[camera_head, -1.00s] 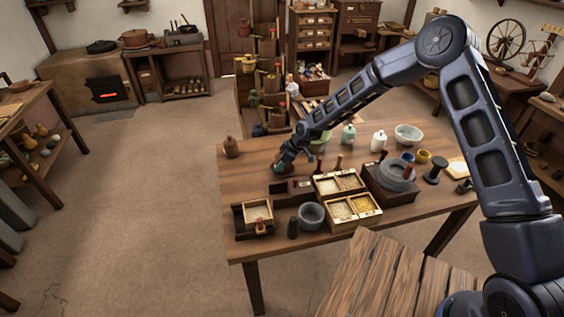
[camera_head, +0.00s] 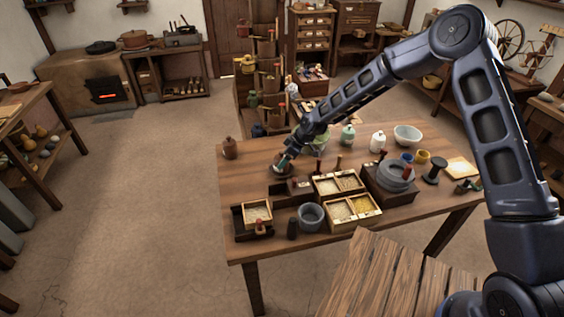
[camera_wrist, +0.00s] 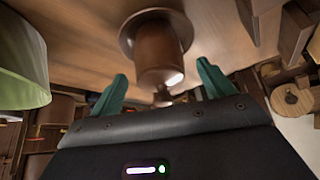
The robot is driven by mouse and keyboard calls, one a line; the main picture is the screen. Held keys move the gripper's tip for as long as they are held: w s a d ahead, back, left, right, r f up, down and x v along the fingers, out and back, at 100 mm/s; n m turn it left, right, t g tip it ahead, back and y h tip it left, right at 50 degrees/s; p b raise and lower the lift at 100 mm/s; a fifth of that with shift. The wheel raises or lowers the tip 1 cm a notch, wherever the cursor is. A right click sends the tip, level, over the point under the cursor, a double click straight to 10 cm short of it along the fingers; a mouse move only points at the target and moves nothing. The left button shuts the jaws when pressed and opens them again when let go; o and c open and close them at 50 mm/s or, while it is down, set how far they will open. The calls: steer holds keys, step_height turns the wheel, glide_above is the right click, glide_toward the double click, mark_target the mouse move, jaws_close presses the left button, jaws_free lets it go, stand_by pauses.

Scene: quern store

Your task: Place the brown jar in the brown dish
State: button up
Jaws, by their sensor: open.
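The brown jar (camera_wrist: 160,50) stands in the brown dish (camera_wrist: 127,38), in the upper middle of the wrist view, which shows the scene upside down. Its knobbed top points toward my gripper. In the head view, the dish and jar (camera_head: 280,172) are small and partly hidden by my gripper (camera_head: 287,160), near the table's far left part. My gripper (camera_wrist: 162,76) is open. Its green fingers stand apart on either side of the jar's top end, with visible gaps and no contact that I can see.
Another reddish-brown jar (camera_head: 230,148) stands at the table's left end. Wooden grain boxes (camera_head: 352,208), a grey bowl (camera_head: 311,215) and a quern (camera_head: 396,176) fill the front and right. A green vessel (camera_wrist: 22,62) is close beside my gripper. Bare tabletop lies left of the dish.

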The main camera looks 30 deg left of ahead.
steer(key=v, duration=0.8)
steer(key=shift+r, duration=0.15)
